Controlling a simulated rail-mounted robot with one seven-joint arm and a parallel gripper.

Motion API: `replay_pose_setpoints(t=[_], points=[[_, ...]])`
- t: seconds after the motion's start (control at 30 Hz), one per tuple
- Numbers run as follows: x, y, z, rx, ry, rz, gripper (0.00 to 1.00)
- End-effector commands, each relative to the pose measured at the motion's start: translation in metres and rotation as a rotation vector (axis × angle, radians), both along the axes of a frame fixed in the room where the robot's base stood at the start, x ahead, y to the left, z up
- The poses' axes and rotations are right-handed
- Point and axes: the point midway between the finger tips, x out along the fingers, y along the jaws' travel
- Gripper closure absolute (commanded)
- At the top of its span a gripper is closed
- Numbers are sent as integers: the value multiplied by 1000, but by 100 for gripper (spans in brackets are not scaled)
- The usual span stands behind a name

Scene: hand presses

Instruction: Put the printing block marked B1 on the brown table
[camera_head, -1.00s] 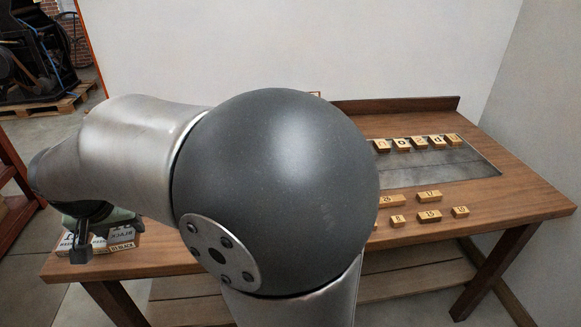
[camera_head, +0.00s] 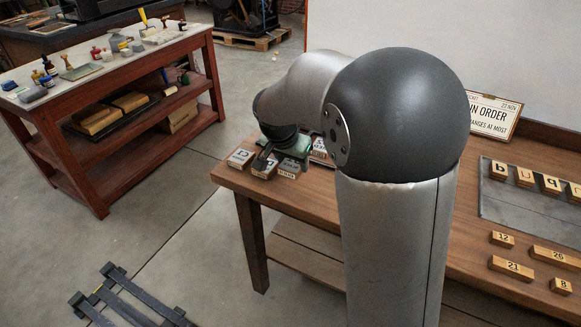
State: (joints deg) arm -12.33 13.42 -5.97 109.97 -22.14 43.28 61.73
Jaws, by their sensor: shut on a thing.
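The brown wooden table (camera_head: 325,210) stands at the right. Several label-faced blocks are at its left end: a pale one (camera_head: 241,157) at the corner, one (camera_head: 265,169) right by my finger, and one (camera_head: 290,168) beside it. Another (camera_head: 319,148) is partly behind my arm. I cannot read B1 on any of them. My gripper (camera_head: 263,163) is low over this end of the table, pointing down, shut on a block; its body and my arm hide most of the grip, and I cannot tell which block it is.
Wooden number blocks (camera_head: 512,268) and letter blocks on a grey plate (camera_head: 500,200) lie on the table's right part. A sign (camera_head: 494,117) stands at its back. A red-framed bench (camera_head: 100,160) with inks and tools is at the left. A dark slatted rack (camera_head: 125,298) lies on the floor.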

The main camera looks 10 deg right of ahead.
Motion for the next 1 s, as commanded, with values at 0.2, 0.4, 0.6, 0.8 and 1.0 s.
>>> replay_pose_setpoints(t=[0.2, 0.4, 0.6, 0.8, 1.0], points=[[17, -3, -20, 1, -2, 1, 74], [23, -4, -38, -1, 0, 2, 74], [23, -4, -58, 0, -1, 1, 74], [23, -4, -58, 1, -2, 1, 74], [23, -4, -61, 0, -1, 0, 36]])
